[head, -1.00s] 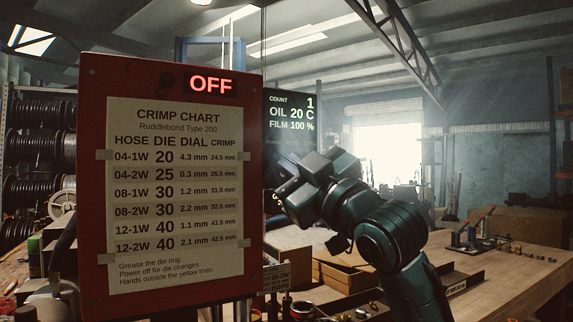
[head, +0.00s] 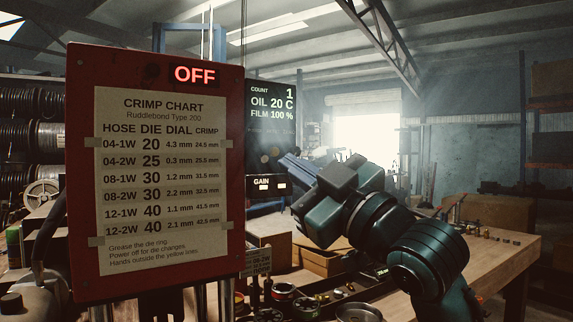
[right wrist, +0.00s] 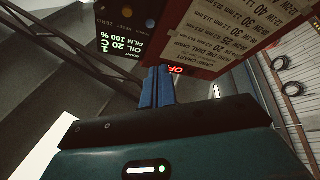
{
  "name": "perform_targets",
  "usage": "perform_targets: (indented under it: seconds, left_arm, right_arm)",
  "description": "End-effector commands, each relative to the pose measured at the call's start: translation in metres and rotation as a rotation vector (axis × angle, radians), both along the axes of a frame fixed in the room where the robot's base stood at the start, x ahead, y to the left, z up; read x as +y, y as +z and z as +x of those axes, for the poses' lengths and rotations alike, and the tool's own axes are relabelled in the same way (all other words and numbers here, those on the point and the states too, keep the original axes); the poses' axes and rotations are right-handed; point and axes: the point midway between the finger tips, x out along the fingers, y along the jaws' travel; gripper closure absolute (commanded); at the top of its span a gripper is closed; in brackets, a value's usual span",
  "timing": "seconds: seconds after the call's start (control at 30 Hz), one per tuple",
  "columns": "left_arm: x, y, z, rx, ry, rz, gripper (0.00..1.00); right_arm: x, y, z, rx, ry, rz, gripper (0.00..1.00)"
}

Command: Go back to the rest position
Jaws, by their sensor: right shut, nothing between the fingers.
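My right gripper (head: 290,161) is raised in front of the bench, right of the red crimper panel, and points up and to the left. In the right wrist view its two blue fingers (right wrist: 157,88) lie together, shut and empty. The red panel (head: 82,180) carries a paper crimp chart (head: 160,180) and a lit OFF sign (head: 195,74). The gripper appears clear of the panel. My left gripper is not in view.
A dark display (head: 271,107) reads count 1, oil 20 C, film 100 %. Open air lies right of my arm.

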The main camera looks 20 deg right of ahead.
Motion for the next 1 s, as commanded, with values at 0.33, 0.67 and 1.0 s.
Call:
perform_targets:
  seconds: [0.33, 0.67, 1.0]
  left_arm:
    - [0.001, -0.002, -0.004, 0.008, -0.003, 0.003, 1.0]
    - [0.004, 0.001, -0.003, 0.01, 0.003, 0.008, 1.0]
    - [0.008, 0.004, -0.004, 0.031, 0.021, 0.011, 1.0]
  right_arm:
    - [0.0, 0.0, 0.0, 0.0, 0.0, 0.0, 1.0]
    - [0.002, -0.066, 0.036, 0.142, 0.01, 0.05, 1.0]
    - [0.011, -0.305, 0.06, 0.561, -0.018, 0.194, 1.0]
